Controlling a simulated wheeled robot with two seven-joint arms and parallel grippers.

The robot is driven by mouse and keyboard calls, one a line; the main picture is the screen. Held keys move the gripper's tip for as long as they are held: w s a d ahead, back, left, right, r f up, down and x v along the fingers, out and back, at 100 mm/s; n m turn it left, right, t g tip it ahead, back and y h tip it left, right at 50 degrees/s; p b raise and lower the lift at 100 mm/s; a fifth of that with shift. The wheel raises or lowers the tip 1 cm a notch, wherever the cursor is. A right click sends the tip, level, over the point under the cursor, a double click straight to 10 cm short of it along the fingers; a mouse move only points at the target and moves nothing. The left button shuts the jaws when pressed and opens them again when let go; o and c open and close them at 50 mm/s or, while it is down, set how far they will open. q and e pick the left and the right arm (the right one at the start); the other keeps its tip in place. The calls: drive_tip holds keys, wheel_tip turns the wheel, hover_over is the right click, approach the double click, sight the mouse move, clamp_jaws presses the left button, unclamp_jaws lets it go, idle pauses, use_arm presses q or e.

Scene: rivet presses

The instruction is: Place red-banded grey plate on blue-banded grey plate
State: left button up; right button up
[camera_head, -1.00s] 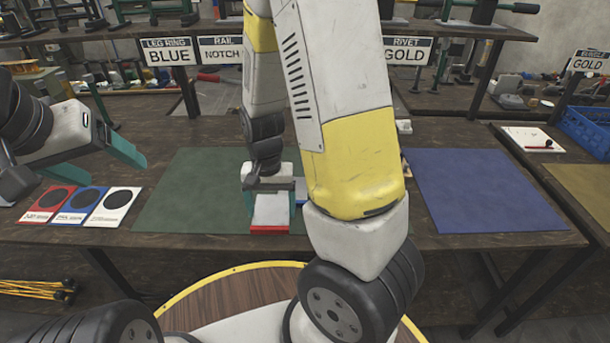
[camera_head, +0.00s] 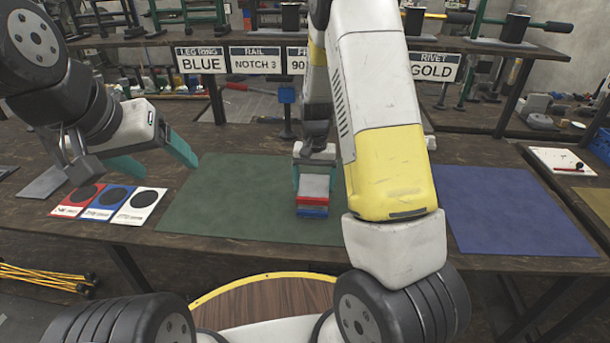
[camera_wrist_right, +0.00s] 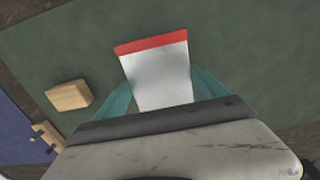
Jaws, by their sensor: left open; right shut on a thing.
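My right gripper (camera_head: 314,184) is shut on the red-banded grey plate (camera_head: 314,187), a flat light-grey plate with a red front edge. The blue-banded grey plate (camera_head: 312,212) shows as a blue edge directly below the red band; the rest of it is hidden. I cannot tell whether the two plates touch. In the right wrist view the red-banded plate (camera_wrist_right: 158,75) lies between the teal fingers, over the green mat, and covers any view of the blue-banded plate. My left gripper (camera_head: 170,168) is open and empty, above the table left of the green mat.
The green mat (camera_head: 215,205) lies mid-table, with a blue mat (camera_head: 510,210) to its right. Red, blue and white cards (camera_head: 108,203) lie at left. A wooden block (camera_wrist_right: 68,95) sits near the held plate. A signed shelf (camera_head: 480,55) stands behind.

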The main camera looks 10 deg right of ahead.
sight(314, 184)
drive_tip(key=shift+w+d, duration=0.2)
drive_tip(key=shift+w, duration=0.3)
drive_tip(key=shift+f, duration=1.8)
drive_tip(key=shift+f, duration=0.1)
drive_tip(key=o, duration=2)
